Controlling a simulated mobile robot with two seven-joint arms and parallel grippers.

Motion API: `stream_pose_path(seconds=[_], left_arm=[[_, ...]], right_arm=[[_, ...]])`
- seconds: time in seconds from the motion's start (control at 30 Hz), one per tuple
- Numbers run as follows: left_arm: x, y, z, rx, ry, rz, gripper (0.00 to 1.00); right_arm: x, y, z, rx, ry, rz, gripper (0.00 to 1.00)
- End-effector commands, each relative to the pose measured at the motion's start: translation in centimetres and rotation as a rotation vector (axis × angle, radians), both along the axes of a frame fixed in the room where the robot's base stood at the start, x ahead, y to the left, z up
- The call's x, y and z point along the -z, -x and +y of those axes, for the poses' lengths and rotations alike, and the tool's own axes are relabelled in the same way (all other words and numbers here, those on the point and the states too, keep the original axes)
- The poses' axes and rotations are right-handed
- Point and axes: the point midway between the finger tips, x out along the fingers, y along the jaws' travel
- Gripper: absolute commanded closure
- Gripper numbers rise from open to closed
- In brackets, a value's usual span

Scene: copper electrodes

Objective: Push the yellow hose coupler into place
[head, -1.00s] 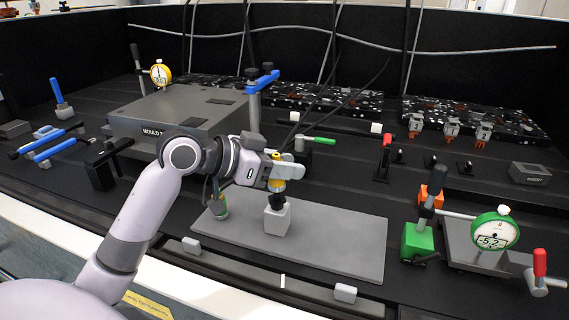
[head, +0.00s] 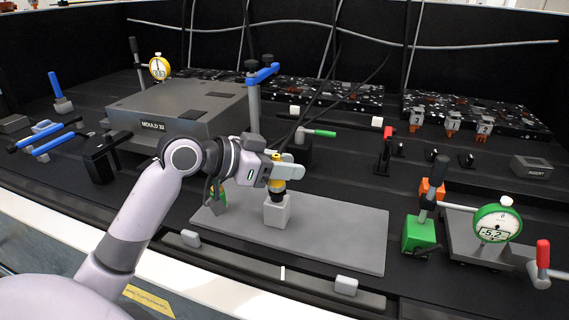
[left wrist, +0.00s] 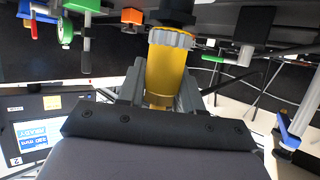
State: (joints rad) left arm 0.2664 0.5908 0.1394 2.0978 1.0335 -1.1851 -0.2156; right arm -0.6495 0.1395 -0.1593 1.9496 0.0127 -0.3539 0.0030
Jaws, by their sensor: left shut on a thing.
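My left gripper (head: 279,172) is shut on the yellow hose coupler (head: 277,185) and holds it upright above a light grey block (head: 276,213). A black part (head: 277,195) sits between the coupler and the block top; whether the coupler is fully seated cannot be told. In the left wrist view the yellow coupler (left wrist: 166,72) lies between my fingers, with a grey ribbed ring (left wrist: 172,38) and a black part (left wrist: 171,10) beyond it. My right gripper is not in view.
The block stands on a grey mat (head: 345,240). A green item on the mat is partly hidden by my left wrist. A mould block (head: 170,110) and a blue-handled post (head: 254,100) stand behind. A green dial gauge (head: 497,222) is at right. The mat's right half is clear.

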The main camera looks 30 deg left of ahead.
Motion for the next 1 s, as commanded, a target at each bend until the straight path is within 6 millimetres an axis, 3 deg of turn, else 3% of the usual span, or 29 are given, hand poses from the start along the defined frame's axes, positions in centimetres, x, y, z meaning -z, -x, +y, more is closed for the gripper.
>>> stream_pose_path(seconds=[0.13,0.17,0.23,0.27,0.63,1.0], left_arm=[[0.4,0.0,0.0,0.0,0.0,0.0,0.98],[0.3,0.0,0.0,0.0,0.0,-0.001,0.62],[0.3,0.0,0.0,0.0,0.001,-0.001,0.39],[0.3,0.0,0.0,0.0,0.001,-0.001,0.35],[0.2,0.5,0.4,-0.002,-0.001,0.0,0.35],[-1.7,4.6,2.8,-0.001,-0.002,0.001,0.35]], right_arm=[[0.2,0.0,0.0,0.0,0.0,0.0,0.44],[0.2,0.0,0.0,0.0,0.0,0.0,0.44],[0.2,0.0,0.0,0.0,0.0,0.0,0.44],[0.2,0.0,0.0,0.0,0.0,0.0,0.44],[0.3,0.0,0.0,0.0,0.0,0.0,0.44],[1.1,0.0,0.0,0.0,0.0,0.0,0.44]])
